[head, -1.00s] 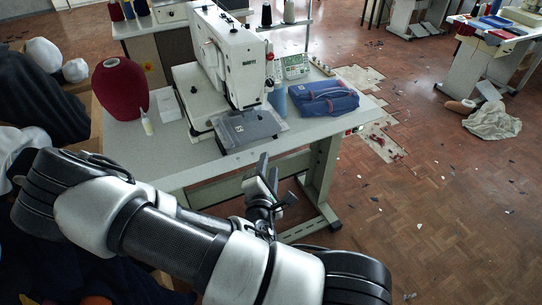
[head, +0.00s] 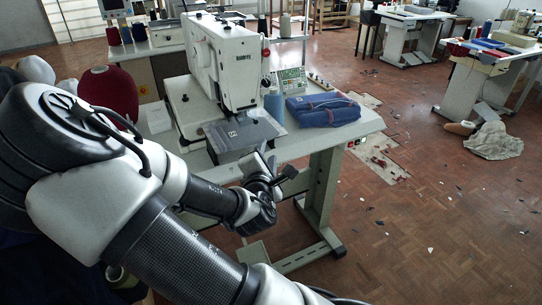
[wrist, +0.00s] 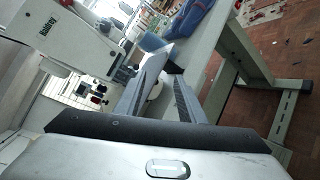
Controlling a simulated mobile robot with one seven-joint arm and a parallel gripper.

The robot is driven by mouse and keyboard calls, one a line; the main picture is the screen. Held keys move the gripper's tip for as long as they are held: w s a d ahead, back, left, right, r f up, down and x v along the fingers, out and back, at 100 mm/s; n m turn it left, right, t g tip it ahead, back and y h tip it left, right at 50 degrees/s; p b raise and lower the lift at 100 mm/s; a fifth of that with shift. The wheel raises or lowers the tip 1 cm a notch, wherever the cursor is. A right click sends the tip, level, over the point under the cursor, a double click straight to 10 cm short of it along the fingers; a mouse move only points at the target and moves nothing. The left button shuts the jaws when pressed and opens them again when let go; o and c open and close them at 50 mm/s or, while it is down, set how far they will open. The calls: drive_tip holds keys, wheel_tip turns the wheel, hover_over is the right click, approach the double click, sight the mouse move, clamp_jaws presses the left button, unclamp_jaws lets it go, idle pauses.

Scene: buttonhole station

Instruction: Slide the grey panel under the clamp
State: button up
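The grey panel (head: 247,134) lies flat at the front of the white sewing machine's bed, close to the table's front edge. The clamp area (head: 217,122) is under the machine head; I cannot make out the clamp clearly or tell whether the panel's far edge is under it. My gripper (head: 264,165) is by the table's front edge, just in front of the panel and to its right. In the wrist view my gripper (wrist: 162,72) has its two fingers apart, with no held object visible. The machine head (wrist: 72,38) is at upper left there.
A folded blue denim piece (head: 322,109) lies right of the machine, near a blue thread cone (head: 274,106). A dark red cone (head: 110,90) stands left, partly behind my arm. The white table (head: 345,130) has bare surface at its right front.

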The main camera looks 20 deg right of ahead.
sight(272, 139)
drive_tip(key=b+x, duration=0.1)
drive_tip(key=x, duration=0.3)
drive_tip(key=b+x, duration=0.1)
drive_tip(key=x, duration=0.4)
drive_tip(key=shift+s+d+f+b, duration=0.15)
drive_tip(key=shift+s+d+b, duration=0.05)
drive_tip(key=shift+b, duration=0.1)
clamp_jaws()
